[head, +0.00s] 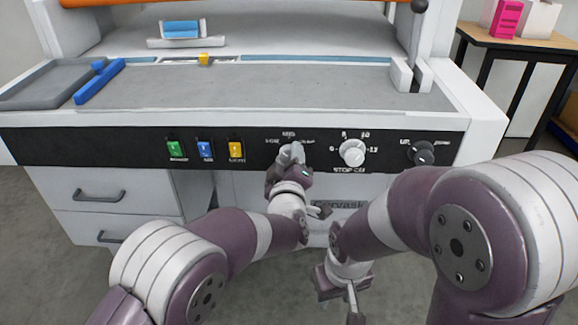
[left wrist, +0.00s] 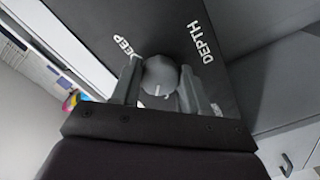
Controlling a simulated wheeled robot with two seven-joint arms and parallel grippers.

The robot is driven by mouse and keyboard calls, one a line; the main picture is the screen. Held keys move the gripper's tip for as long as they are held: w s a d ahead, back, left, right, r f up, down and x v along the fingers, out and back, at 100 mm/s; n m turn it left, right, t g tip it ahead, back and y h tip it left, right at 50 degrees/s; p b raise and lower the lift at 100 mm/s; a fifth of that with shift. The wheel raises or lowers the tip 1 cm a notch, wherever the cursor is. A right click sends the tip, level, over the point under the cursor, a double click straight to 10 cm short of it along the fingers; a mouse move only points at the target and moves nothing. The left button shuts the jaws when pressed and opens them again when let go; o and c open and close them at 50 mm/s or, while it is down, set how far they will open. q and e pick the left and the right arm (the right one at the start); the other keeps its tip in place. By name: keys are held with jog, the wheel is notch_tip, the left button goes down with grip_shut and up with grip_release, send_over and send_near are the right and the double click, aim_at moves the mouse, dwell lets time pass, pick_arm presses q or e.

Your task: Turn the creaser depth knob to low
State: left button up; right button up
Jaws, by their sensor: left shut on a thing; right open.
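The creaser depth knob (left wrist: 160,74) is a grey round knob on the dark panel in the left wrist view. My left gripper (left wrist: 160,95) has one finger on each side of it and is shut on it. A small white mark shows at the knob's lower edge, on the side away from the DEEP label; a DEPTH label is to the right. In the head view my left gripper (head: 291,156) is at the panel and covers most of the knob; the small labels around it are blurred. My right gripper (head: 340,303) is open, low in front of the cabinet, apart from the panel.
Right of the left gripper are a white dial (head: 353,152) and a dark knob (head: 421,153). Left of it are green (head: 174,149), blue (head: 205,149) and yellow (head: 236,149) switches. Cabinet drawers (head: 100,193) are below. A side table (head: 520,38) stands at right.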

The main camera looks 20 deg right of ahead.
pick_arm(q)
jog(key=shift+f+n+b, duration=0.1)
jog(key=shift+n+b, duration=0.7)
jog(key=shift+n, duration=0.3)
jog(key=o, duration=1)
